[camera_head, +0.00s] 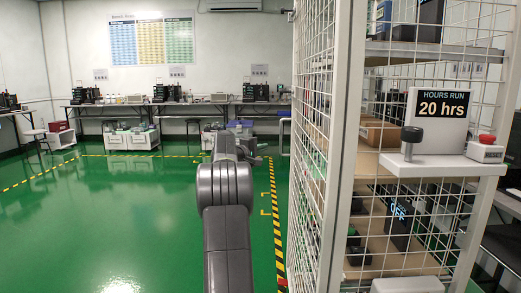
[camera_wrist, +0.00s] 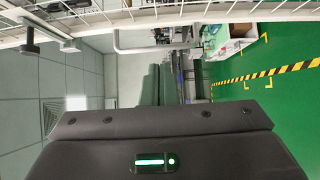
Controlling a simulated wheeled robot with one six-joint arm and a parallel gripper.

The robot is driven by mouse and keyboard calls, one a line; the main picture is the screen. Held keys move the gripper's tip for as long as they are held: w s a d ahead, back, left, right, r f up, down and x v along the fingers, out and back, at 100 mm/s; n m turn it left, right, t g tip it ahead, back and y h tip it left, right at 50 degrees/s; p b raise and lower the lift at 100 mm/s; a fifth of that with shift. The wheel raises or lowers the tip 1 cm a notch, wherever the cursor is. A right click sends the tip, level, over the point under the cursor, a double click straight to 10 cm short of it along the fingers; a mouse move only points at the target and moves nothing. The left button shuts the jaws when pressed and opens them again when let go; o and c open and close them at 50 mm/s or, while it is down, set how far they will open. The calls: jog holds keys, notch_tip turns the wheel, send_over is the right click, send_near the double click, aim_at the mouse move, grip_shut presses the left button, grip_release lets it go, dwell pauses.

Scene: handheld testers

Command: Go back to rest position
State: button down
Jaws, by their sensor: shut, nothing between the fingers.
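My arm reaches forward from the bottom middle of the head view, over the green floor and left of the wire-mesh cage. My gripper (camera_wrist: 160,122) fills the lower part of the wrist view as a dark body with a lit green bar. It is shut and nothing shows held in it. In the head view the far end of the arm is small and partly hidden behind its own links, so the fingers are not clear there.
The wire-mesh cage (camera_head: 312,130) stands close to the arm's right. Its white ledge (camera_head: 443,165) carries a dark knob (camera_head: 411,140), a "20 hrs" sign (camera_head: 437,118) and a red-button box (camera_head: 486,148). Benches with testers line the back wall. The floor at left is clear.

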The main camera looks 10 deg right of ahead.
jog(key=shift+s+a, duration=0.2)
jog(key=shift+a, duration=0.1)
jog(key=shift+d, duration=0.1)
